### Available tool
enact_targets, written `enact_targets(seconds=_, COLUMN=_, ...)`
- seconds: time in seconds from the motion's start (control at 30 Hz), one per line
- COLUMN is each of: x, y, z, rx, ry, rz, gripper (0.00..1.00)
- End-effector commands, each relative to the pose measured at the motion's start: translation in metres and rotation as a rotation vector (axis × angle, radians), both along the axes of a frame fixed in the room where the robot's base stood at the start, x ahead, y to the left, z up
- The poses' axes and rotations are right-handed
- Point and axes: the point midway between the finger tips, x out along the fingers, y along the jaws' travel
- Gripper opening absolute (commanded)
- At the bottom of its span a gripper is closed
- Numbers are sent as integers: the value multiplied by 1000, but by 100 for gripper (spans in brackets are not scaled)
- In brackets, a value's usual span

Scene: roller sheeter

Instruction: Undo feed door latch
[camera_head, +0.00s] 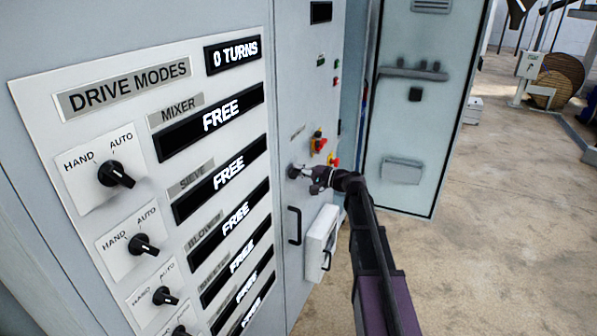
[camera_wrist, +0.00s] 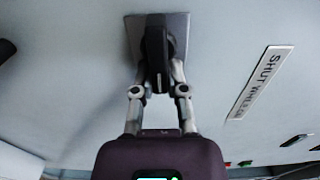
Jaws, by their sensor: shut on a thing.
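A black latch handle (camera_wrist: 155,42) on a square grey plate (camera_wrist: 178,28) is mounted on a pale grey panel in the wrist view. My gripper (camera_wrist: 158,72) is shut on the handle, with one finger on each side of it. In the head view my gripper (camera_head: 308,174) is at the cabinet face, and the latch plate (camera_head: 294,171) shows just left of it. The handle itself is mostly hidden there by the gripper. A label beginning with "SHUT" (camera_wrist: 262,82) is right of the latch. No wording naming the feed door is legible.
A drive modes panel (camera_head: 120,85) with black knobs fills the left. A red and yellow switch (camera_head: 318,142) sits just above my gripper. A black pull handle (camera_head: 294,226) and a white box (camera_head: 320,240) are below. A tall grey cabinet door (camera_head: 420,130) stands right; open floor lies beyond.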

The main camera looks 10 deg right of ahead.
Motion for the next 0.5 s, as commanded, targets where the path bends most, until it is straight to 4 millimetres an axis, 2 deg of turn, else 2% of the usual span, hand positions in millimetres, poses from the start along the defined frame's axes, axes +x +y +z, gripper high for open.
enact_targets(seconds=0.43, x=-1, y=1, z=-1, rx=5, ry=12, rz=3, gripper=0)
enact_targets(seconds=0.47, x=-1, y=1, z=-1, rx=5, ry=12, rz=3, gripper=24)
enact_targets(seconds=0.5, x=-1, y=1, z=-1, rx=5, ry=12, rz=2, gripper=36)
